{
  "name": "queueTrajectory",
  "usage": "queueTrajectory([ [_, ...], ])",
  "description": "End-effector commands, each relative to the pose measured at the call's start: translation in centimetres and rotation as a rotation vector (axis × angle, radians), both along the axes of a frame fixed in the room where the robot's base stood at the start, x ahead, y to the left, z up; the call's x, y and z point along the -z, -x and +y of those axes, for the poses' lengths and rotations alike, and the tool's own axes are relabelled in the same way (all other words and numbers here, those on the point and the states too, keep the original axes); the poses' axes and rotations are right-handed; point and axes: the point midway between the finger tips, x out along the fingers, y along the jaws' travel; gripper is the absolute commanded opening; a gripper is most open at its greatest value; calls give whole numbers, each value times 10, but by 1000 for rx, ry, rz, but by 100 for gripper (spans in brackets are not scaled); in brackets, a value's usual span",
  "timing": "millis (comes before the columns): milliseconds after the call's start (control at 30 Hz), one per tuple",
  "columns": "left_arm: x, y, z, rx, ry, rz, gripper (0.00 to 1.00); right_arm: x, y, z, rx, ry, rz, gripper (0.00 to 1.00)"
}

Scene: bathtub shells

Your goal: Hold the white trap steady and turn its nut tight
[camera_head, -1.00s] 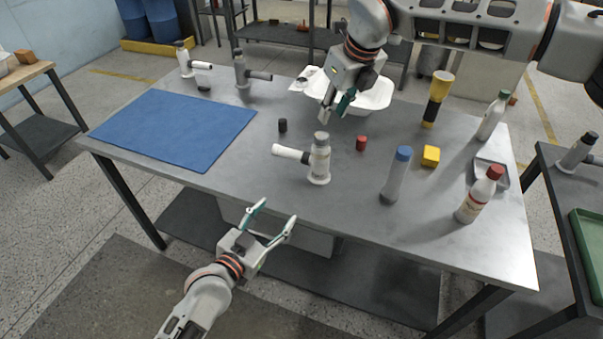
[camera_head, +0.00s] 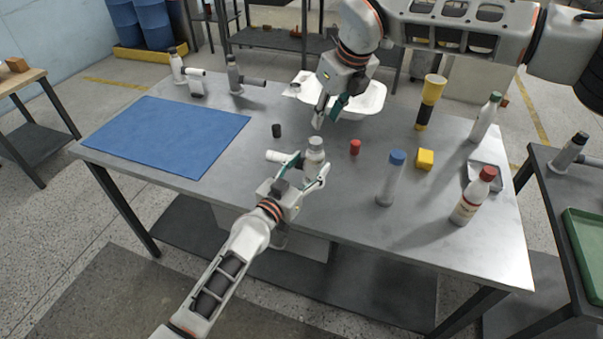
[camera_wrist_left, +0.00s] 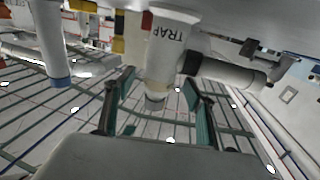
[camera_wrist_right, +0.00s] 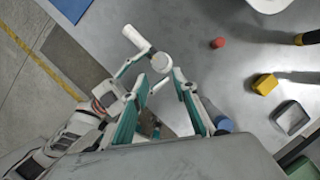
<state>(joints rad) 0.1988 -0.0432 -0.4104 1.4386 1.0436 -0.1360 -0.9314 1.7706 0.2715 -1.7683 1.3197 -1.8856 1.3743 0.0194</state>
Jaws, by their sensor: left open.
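The white trap (camera_head: 315,148) stands upright near the middle of the table, its side pipe (camera_head: 277,156) pointing left in the head view. The left wrist view shows the word TRAP on its body (camera_wrist_left: 168,45). My left gripper (camera_head: 312,166) is open, with its fingers on either side of the trap; contact cannot be told. The left wrist view shows the trap's end (camera_wrist_left: 155,100) between the spread fingers. The trap's lower part is hidden by this gripper in the head view. My right gripper (camera_head: 326,119) is open and empty, above the table behind the trap.
A blue-capped bottle (camera_head: 391,180) and yellow block (camera_head: 425,159) are to the right. A white basin (camera_head: 368,100) lies behind my right gripper. The blue mat (camera_head: 165,135) is clear.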

Motion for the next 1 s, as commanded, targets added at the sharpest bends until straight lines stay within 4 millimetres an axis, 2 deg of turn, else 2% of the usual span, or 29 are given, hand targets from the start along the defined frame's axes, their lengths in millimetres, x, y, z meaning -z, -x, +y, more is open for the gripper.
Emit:
queueTrajectory([
  [133,0,-8,-5,1,-1,0,55,0,0,0,0,0,0,28],
  [433,0,-9,-5,0,-1,0,55,0,0,0,0,0,0,28],
  [600,0,-9,-5,0,-1,0,11,0,0,0,0,0,0,28],
  [667,0,-9,-5,0,-1,0,10,0,0,0,0,0,0,28],
  [733,0,-9,-5,0,-1,0,10,0,0,0,-1,0,0,41],
  [767,0,-9,-5,0,-1,0,10,1,1,1,-5,-2,1,42],
  [867,0,-9,-5,0,-1,0,10,10,7,12,-47,-26,11,42],
  [967,0,-9,-5,0,-1,0,10,27,23,39,-149,-88,23,42],
  [1000,0,-9,-5,0,-1,0,10,35,31,53,-203,-125,27,42],
])
